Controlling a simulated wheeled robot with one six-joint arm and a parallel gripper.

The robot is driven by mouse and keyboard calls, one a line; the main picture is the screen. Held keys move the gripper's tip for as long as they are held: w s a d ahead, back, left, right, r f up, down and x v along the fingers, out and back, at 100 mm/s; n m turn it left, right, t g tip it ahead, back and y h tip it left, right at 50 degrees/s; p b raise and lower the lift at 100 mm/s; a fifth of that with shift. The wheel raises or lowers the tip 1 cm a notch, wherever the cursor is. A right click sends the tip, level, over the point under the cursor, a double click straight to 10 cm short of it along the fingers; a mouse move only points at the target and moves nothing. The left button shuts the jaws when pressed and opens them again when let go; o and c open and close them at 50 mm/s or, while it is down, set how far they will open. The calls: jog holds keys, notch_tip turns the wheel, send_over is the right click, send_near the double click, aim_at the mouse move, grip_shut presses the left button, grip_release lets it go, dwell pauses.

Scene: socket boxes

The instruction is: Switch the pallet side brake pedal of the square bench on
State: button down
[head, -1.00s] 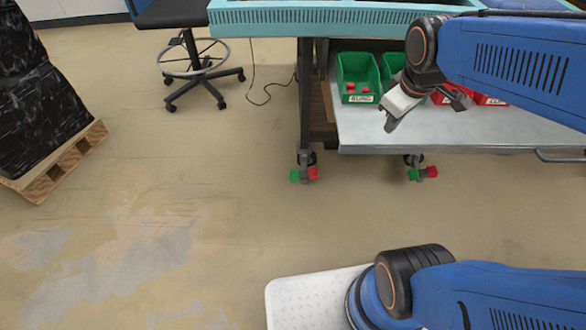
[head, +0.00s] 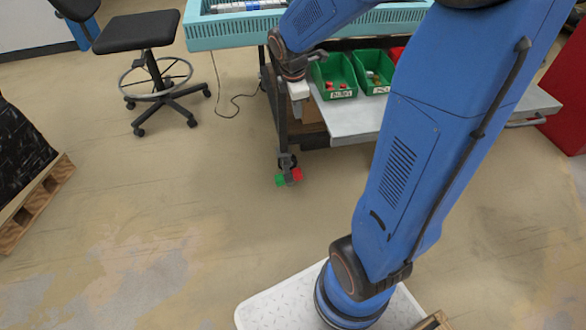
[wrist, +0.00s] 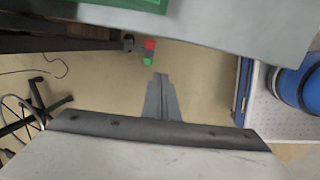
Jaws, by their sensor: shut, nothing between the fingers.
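The square bench (head: 215,32) is teal-topped, with a grey lower shelf (head: 350,121). Its caster on the pallet side stands on the floor at the foot of the left leg, with a green pedal end (head: 280,180) and a red pedal end (head: 296,174). In the wrist view the green end (wrist: 148,60) and red end (wrist: 151,44) show just above the fingertips in the picture. My gripper (head: 297,108) is beside the bench's left leg, above the caster and apart from it. In the wrist view my gripper (wrist: 160,78) is shut and empty. The other front caster is hidden behind my arm.
A wooden pallet (head: 37,200) with a black-wrapped load is at the left. A black stool (head: 138,32) stands left of the bench, with a cable (head: 236,105) on the floor between. Green bins (head: 334,78) sit on the shelf. Floor before the caster is clear.

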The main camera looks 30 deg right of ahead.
jog(key=w+d+f+n, duration=0.2)
jog(key=w+f+n, duration=0.3)
jog(key=w+f, duration=0.15)
jog(key=n+g, duration=0.3)
jog(key=n, duration=0.9)
send_over(300, 170)
jog(key=a, duration=0.4)
notch_tip(300, 170, down, 27)
jog(key=shift+w+d+f, duration=0.15)
jog(key=shift+w+f, duration=0.05)
jog(key=shift+w, duration=0.1)
jog(key=d+f, duration=0.1)
jog(key=f, duration=0.3)
jog(key=d+f, duration=0.1)
jog(key=f, duration=0.4)
jog(key=d+f, duration=0.1)
jog(key=f, duration=0.3)
jog(key=shift+s+f, duration=0.3)
jog(key=shift+s, duration=0.1)
